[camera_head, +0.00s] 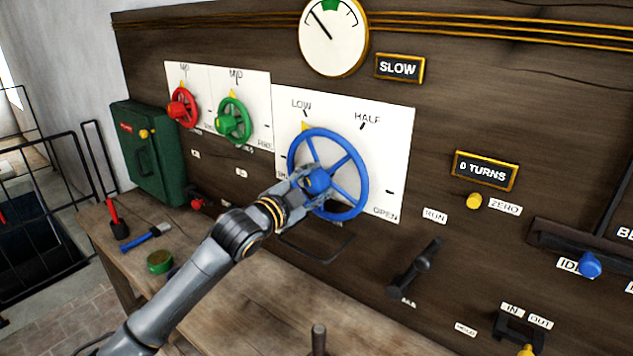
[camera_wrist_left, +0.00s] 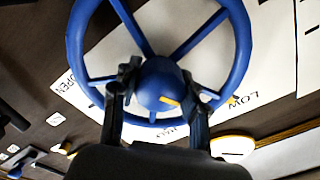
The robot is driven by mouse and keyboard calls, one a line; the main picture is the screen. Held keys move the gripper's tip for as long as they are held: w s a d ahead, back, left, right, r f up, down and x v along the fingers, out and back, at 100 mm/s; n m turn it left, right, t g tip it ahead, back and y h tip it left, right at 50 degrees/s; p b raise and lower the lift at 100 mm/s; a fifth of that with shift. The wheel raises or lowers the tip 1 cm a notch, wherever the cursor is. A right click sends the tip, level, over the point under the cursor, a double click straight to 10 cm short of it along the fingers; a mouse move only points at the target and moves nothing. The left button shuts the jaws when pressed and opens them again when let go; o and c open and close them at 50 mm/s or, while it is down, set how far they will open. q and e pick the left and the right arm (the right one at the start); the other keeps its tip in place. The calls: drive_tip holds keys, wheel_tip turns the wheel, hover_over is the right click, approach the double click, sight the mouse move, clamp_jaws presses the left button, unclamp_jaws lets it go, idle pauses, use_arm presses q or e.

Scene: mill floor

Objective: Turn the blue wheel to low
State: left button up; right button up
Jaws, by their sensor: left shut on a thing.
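The blue wheel (camera_head: 320,181) stands on a white plate (camera_head: 392,150) marked LOW, HALF and OPEN; another mark at its lower left is partly hidden. A yellow pointer (camera_head: 304,126) shows at the wheel's upper left rim, just below LOW. My left gripper (camera_head: 307,183) is shut on the wheel's hub. In the left wrist view its two fingers lie on either side of the round blue hub (camera_wrist_left: 158,84), and the yellow pointer (camera_wrist_left: 233,101) is beside LOW. My right gripper is out of view.
Red (camera_head: 181,107) and green (camera_head: 233,121) wheels sit to the left, both labelled MID. A gauge (camera_head: 333,37) hangs above, its needle left of the green band. A black lever (camera_head: 414,268) is at lower right. The wooden bench (camera_head: 265,295) holds a hammer (camera_head: 146,237) and a tin (camera_head: 159,261).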

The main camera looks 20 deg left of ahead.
use_arm(q)
drive_tip(key=o, duration=1.2)
drive_tip(key=shift+c, duration=0.2)
drive_tip(key=shift+s, duration=0.1)
drive_tip(key=v, duration=1.1)
drive_tip(key=shift+s, duration=0.4)
drive_tip(key=shift+a, duration=0.15)
